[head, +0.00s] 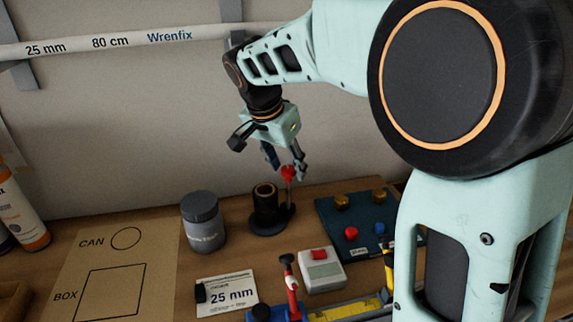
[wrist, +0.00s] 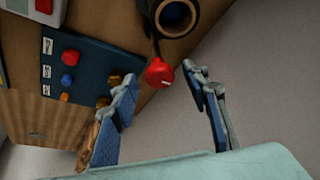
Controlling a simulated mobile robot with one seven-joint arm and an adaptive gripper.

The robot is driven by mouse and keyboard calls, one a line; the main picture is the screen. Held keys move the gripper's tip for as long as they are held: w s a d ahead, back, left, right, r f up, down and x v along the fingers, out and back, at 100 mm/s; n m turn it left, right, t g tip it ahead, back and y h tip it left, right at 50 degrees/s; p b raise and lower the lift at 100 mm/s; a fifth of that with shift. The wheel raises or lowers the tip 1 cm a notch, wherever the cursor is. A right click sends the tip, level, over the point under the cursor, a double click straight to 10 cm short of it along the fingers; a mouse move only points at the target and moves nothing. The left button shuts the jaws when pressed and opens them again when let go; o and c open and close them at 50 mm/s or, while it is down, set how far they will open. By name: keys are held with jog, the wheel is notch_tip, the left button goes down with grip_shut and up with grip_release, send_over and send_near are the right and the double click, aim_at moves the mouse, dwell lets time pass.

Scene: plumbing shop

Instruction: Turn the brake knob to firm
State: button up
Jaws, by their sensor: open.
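The red knob (head: 288,172), which I take for the brake knob, sits on top of a thin dark post beside a black upright cylinder (head: 265,203). In the wrist view the red knob (wrist: 160,73) shows a short white mark on its face; I cannot read any setting. My gripper (head: 285,162) points down just above the knob. In the wrist view my gripper (wrist: 163,84) is open, its two blue-padded fingers apart. The knob lies between and slightly beyond the fingertips in that view. I see no finger touching it.
A dark blue panel (head: 329,214) with red and blue knobs and brass fittings stands right of the post. A grey jar (head: 202,222) stands left. In front are a white box (head: 322,277) with a red switch and a 25 mm card (head: 226,295).

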jog(key=shift+c, duration=0.4)
jog(key=c, duration=1.1)
jog(key=shift+o, duration=0.2)
jog(key=shift+n, duration=0.3)
jog(key=n, duration=0.1)
jog(key=n+y, duration=0.1)
jog(key=n, duration=0.2)
jog(key=shift+s+d+r+t+y, duration=0.1)
jog(key=shift+d+t+y, duration=0.15)
jog(key=shift+t+y, duration=0.15)
jog(key=n+y+p, duration=0.1)
jog(key=n, duration=0.2)
jog(key=n+y+p, duration=0.1)
jog(key=n, duration=0.1)
jog(key=shift+d+n+p, duration=0.15)
jog(key=shift+n+p, duration=0.2)
jog(key=shift+n, duration=0.05)
jog(key=n, duration=0.2)
jog(key=n+g+y, duration=0.1)
jog(key=n, duration=0.1)
jog(key=shift+d+y, duration=0.1)
jog(key=shift+y, duration=0.2)
jog(key=n, duration=0.1)
jog(key=n+g, duration=0.1)
jog(key=n, duration=0.2)
jog(key=shift+w+d+n+y+p, duration=0.1)
jog(key=shift+w+n+y+p, duration=0.2)
jog(key=shift+n+y, duration=0.1)
jog(key=shift+s, duration=0.1)
